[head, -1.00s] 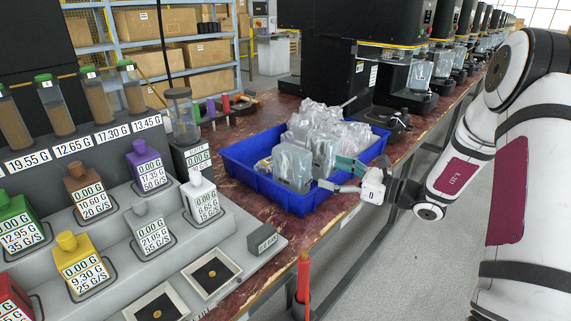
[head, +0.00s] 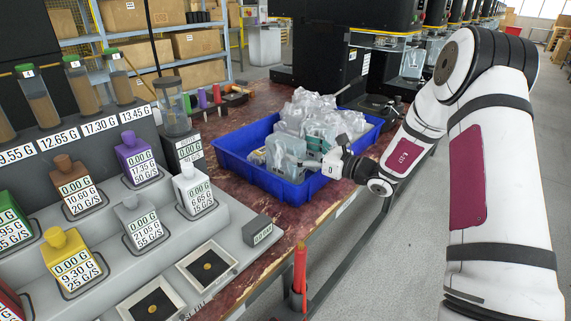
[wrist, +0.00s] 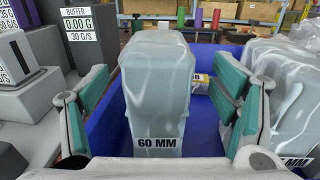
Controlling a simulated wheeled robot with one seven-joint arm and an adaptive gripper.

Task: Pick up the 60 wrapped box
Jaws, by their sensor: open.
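The wrapped box labelled 60 MM (wrist: 157,95) stands in the blue bin (wrist: 108,130), in clear shiny wrap with its label facing the wrist camera. In the head view this wrapped box (head: 284,157) is at the bin's near side, partly behind my gripper. My gripper (wrist: 160,92) is open, with one teal-padded finger on each side of the box. A gap shows between the box and the left finger, and a gap shows on the right too. In the head view my gripper (head: 312,160) reaches over the bin's near right wall.
Other wrapped packages (head: 316,112) fill the back and right of the blue bin (head: 252,177). One wrapped box (wrist: 285,100) stands close outside the right finger. A grey stepped stand with coloured weight bottles is left of the bin. A red post (head: 299,268) stands at the table edge.

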